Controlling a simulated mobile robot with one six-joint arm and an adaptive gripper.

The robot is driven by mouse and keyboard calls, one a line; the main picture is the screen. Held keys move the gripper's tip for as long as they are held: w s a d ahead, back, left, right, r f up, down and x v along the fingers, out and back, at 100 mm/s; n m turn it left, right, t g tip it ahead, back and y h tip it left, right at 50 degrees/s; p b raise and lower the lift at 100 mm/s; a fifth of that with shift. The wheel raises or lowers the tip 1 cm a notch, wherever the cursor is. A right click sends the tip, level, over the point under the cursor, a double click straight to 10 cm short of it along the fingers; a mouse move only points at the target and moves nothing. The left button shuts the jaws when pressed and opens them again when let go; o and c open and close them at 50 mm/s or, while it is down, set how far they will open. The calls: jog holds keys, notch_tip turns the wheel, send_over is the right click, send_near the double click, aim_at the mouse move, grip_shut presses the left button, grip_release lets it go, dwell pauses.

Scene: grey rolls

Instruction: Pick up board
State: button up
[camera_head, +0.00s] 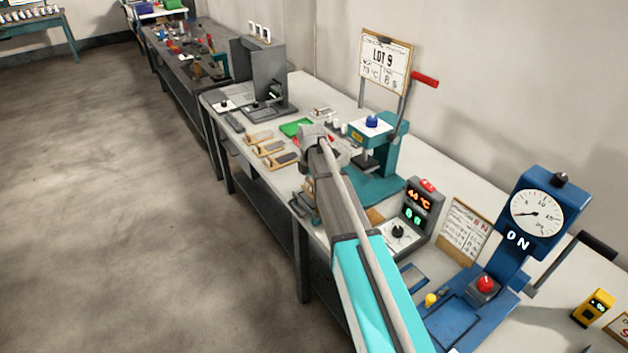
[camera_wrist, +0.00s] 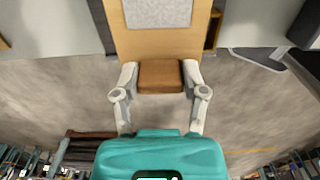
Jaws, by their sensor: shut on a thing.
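My gripper (camera_wrist: 160,76) is shut on a board in the wrist view. The board (camera_wrist: 125,42) is light tan wood with a pale grey speckled panel and a darker brown end. That brown end sits between my two grey fingers, and the top of the board is cut off by the frame. In the head view my arm hides most of my gripper and the held board. Similar tan boards with dark panels lie on the bench beyond my arm, among them a near one (camera_head: 273,161).
The long white bench (camera_head: 335,95) carries a teal press (camera_head: 385,160), a control box with red and green digits (camera_head: 418,212) and a blue gauge press (camera_head: 510,255). A green tray (camera_head: 296,127) lies behind the boards. The floor at left (camera_head: 120,220) is clear.

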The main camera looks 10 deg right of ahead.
jog(key=s+r+p, duration=0.2)
jog(key=r, duration=0.1)
jog(key=s+r+p, duration=0.1)
jog(key=s, duration=0.1)
jog(key=shift+a+r+p, duration=0.3)
jog(key=shift+r+p, duration=0.1)
jog(key=s+a+r+p, duration=0.1)
jog(key=s+r+p, duration=0.2)
jog(key=s, duration=0.5)
jog(key=shift+a, duration=0.2)
jog(key=shift+s, duration=0.1)
